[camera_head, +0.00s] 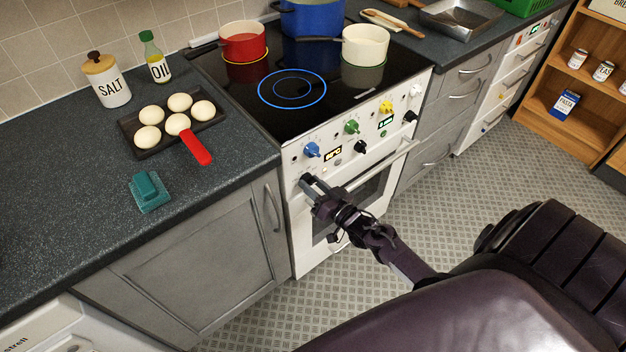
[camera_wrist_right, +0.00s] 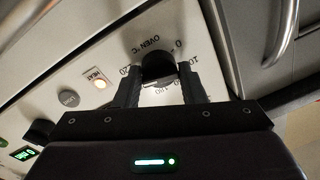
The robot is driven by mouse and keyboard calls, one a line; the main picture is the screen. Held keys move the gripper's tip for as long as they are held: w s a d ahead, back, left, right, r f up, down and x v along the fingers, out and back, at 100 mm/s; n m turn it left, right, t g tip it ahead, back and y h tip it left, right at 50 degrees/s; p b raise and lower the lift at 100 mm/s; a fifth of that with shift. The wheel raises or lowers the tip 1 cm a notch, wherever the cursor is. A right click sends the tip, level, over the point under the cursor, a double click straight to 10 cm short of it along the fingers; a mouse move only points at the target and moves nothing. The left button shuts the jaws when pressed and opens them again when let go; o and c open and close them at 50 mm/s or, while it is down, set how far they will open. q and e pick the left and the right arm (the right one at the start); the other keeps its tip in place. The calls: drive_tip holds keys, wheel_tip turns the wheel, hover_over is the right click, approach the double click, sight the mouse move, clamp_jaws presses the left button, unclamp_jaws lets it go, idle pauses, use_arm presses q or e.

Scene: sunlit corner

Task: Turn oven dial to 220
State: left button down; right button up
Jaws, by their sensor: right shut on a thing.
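The oven dial (camera_wrist_right: 157,66) is a black knob on the white front panel, under the label "OVEN °C". Numbers ring it, among them 0, 100 and 180; some are partly hidden by my fingers. My right gripper (camera_wrist_right: 160,82) is shut on the dial, with one finger on each side. In the head view my right gripper (camera_head: 308,182) reaches the left end of the oven's front (camera_head: 300,235) and hides most of the dial. I cannot tell which number the dial's pointer stands at. My left gripper is not in view.
A lit heat lamp (camera_wrist_right: 96,78) and a grey button (camera_wrist_right: 68,98) sit beside the dial. Blue (camera_head: 312,150), green (camera_head: 352,127) and yellow (camera_head: 387,107) knobs line the panel nearby. The oven door handle (camera_head: 385,165) runs just below. Pots stand on the hob (camera_head: 290,115).

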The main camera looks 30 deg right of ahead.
drive_tip(key=shift+d+m, duration=0.1)
drive_tip(key=shift+m, duration=1.1)
drive_tip(key=o, duration=1)
drive_tip(key=shift+f, duration=0.1)
drive_tip(key=shift+c, duration=0.2)
drive_tip(key=s+d, duration=0.1)
drive_tip(key=s, duration=0.6)
drive_tip(key=shift+s+f, duration=0.2)
drive_tip(key=shift+s, duration=0.15)
